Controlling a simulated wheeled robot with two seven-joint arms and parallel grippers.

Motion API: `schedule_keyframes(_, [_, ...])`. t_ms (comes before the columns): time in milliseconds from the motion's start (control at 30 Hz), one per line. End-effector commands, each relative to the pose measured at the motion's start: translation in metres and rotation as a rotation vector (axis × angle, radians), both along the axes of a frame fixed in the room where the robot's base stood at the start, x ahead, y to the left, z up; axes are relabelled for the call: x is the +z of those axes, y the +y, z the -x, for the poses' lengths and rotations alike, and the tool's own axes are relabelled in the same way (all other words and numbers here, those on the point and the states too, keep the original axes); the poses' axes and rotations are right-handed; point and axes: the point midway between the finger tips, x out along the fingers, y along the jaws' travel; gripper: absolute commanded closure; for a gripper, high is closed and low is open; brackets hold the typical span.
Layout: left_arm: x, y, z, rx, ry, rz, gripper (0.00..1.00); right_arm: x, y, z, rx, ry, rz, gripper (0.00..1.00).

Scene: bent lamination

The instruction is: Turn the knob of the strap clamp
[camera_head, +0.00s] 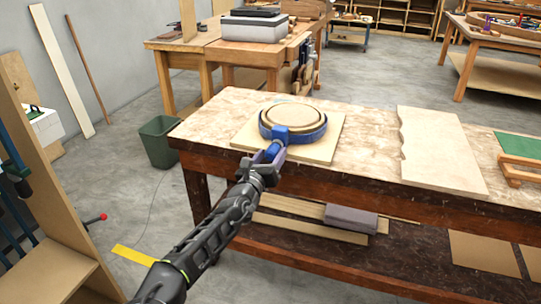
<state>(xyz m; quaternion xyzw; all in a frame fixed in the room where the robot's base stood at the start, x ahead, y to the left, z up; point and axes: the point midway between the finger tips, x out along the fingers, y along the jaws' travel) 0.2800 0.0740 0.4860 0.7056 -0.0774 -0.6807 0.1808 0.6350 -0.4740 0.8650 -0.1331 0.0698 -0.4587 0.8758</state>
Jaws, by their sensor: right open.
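A blue strap clamp (311,135) runs around a round wooden form (292,114) on a square board (327,150) on the workbench. The clamp's blue block (281,133) faces me at the front of the ring. The clamp's knob is small and cannot be made out clearly beside the gripper. My right gripper (272,153) is open, its fingers pointing at the front of the clamp block, very close to it. Whether the fingers touch the knob cannot be told. My left gripper is not in view.
The workbench (372,136) also bears a pale wooden panel (436,150) and a green-topped piece (520,145) at the right. A grey block (350,219) and boards lie on its lower shelf. A green bin (158,141) stands left. A wooden rack (48,200) is at the near left.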

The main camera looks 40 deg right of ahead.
Motion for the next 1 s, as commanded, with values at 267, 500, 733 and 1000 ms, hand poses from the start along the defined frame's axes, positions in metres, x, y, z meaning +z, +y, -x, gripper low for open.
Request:
schedule_keyframes(267, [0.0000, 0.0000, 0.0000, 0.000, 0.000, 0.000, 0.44, -0.0002, -0.0007, -0.0003, 0.000, 0.000, 0.000, 0.47])
schedule_keyframes(500, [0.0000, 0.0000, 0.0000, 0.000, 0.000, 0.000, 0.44, -0.0002, -0.0005, -0.0002, 0.000, 0.000, 0.000, 0.66])
schedule_keyframes(733, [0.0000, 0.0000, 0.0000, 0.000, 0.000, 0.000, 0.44, -0.0002, -0.0005, -0.0002, 0.000, 0.000, 0.000, 0.85])
schedule_keyframes(1000, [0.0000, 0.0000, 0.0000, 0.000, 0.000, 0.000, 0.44, -0.0002, -0.0005, -0.0002, 0.000, 0.000, 0.000, 1.00])
